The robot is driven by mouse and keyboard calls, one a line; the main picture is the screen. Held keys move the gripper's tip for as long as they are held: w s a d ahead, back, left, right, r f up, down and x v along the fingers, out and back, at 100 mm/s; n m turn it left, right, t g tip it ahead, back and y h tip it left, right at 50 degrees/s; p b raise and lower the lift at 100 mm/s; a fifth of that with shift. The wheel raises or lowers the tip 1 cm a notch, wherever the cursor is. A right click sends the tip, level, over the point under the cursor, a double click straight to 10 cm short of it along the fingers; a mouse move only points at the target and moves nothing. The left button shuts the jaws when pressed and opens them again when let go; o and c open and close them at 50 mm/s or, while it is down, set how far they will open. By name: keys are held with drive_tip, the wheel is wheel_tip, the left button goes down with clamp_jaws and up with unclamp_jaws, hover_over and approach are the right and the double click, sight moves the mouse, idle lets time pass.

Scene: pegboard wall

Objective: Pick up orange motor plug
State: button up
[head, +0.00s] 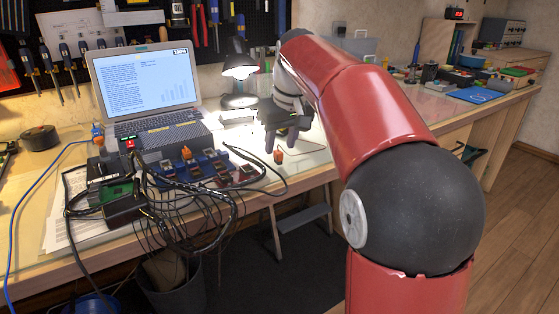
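One orange plug (279,156) is at the front of the bench, just below my gripper. Another orange plug (186,154) is at the blue modules. No plug is visibly held. Whether the fingers touch the plug is too small to tell.
A laptop (143,83) stands behind the blue modules (204,168) and a tangle of black cables (190,205). A lit lamp (238,66) stands behind my gripper. The bench's front edge is close below. A step stool (300,218) stands beneath.

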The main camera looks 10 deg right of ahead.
sight(279, 152)
drive_tip(key=shift+x, duration=1.5)
clamp_jaws()
drive_tip(key=shift+r, duration=0.1)
